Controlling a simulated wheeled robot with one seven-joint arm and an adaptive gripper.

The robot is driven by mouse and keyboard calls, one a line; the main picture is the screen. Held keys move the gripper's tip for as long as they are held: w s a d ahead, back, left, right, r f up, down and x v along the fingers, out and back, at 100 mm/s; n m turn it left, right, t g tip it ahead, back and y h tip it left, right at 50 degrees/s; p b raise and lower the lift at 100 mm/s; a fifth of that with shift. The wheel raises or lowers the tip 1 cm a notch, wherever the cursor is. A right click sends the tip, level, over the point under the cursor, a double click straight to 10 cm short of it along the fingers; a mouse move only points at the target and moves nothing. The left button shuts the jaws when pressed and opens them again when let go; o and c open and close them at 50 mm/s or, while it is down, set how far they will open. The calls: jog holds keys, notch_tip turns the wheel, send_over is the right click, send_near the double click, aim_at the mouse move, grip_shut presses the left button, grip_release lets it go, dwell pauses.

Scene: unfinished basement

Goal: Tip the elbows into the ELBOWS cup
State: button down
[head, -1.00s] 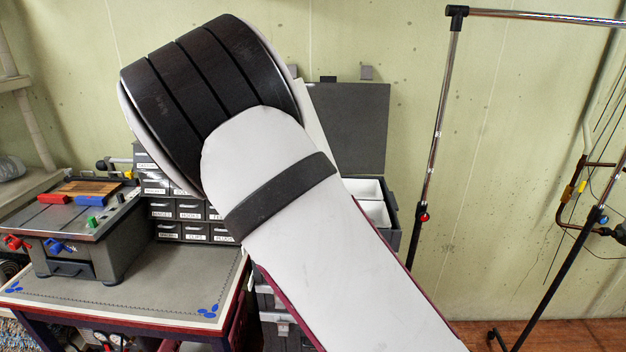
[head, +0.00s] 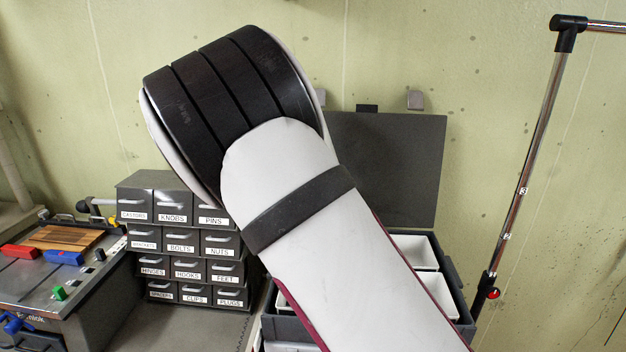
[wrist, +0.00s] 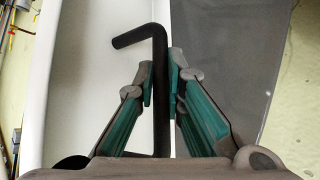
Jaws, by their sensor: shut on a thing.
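My gripper (wrist: 162,82) shows in the wrist view, its green-padded fingers shut on a dark bent rod (wrist: 160,50). The rod runs up between the fingertips and its top end turns to the left. Its lower end is hidden behind the gripper body. In the head view my arm blocks the middle and hides the gripper. I can make out no elbows and no cup marked ELBOWS in either view.
A grey case with its lid (head: 390,165) open holds white bins (head: 428,253), partly hidden behind my arm. A cabinet of labelled small drawers (head: 180,240) stands on the bench to its left. A machine with a dark top (head: 40,285) is at far left. A chrome rack post (head: 530,150) rises at right.

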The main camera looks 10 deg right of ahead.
dwell(0.3)
jog(key=shift+s+d+r+y+p, duration=0.15)
jog(key=shift+s+d+y+p, duration=0.1)
jog(key=shift+d+p, duration=0.2)
jog(key=shift+s+d+r+y+p, duration=0.15)
jog(key=shift+s+d+y+p, duration=0.15)
jog(key=shift+d, duration=0.2)
jog(key=shift+s+d+r+m+t+y+p, duration=0.1)
jog(key=shift+s+d+m+y+p, duration=0.2)
jog(key=shift+d, duration=0.4)
jog(key=shift+s+d+m+t+y+p, duration=0.1)
jog(key=shift+d+m+y+p, duration=0.25)
jog(key=shift+d, duration=0.35)
jog(key=shift+s+d+r+m+t+y+p, duration=0.1)
jog(key=shift+s+d+m+y+p, duration=0.1)
jog(key=shift+d+y+p, duration=0.35)
jog(key=s+d+f+m+t+y, duration=0.2)
jog(key=d+f+y, duration=0.2)
jog(key=d, duration=0.3)
jog(key=s+d+f+m+t+y+p, duration=0.1)
jog(key=s+d+f+m+t+y, duration=0.1)
jog(key=d+y, duration=0.5)
jog(key=shift+s+d+f+m+p, duration=0.4)
jog(key=shift+d+f, duration=0.35)
jog(key=shift+f, duration=0.6)
